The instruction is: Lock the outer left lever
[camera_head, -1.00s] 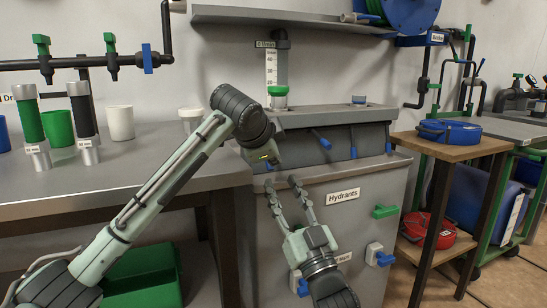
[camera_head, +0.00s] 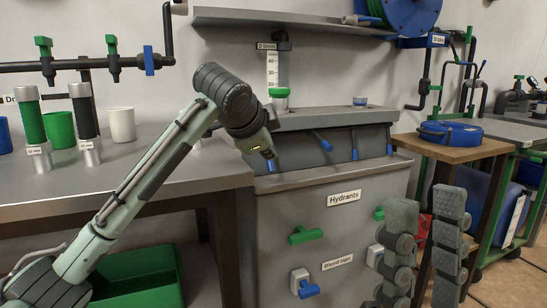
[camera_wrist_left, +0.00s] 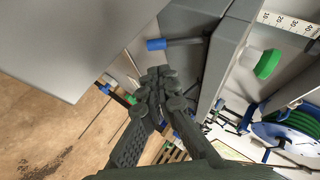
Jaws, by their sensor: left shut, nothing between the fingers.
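The outer left lever (camera_head: 271,165) shows only as a blue tip at the left end of the grey manifold box, just below my left wrist. In the left wrist view a dark lever with a blue tip (camera_wrist_left: 156,44) sticks out just beyond the fingers, apart from them in the picture. My left gripper (camera_wrist_left: 157,74) is shut and empty; in the head view its fingers are mostly hidden by the wrist. I cannot tell whether it touches the lever. My right gripper (camera_head: 427,205) is open and empty at the lower right, close to the camera.
More blue-tipped levers (camera_head: 322,141) (camera_head: 354,154) (camera_head: 389,149) line the manifold's front. Below are the Hydrants label (camera_head: 343,198), green handles (camera_head: 305,236) and blue taps (camera_head: 308,288). A shelf (camera_head: 290,17) hangs above. A bench with cups (camera_head: 122,124) stands left.

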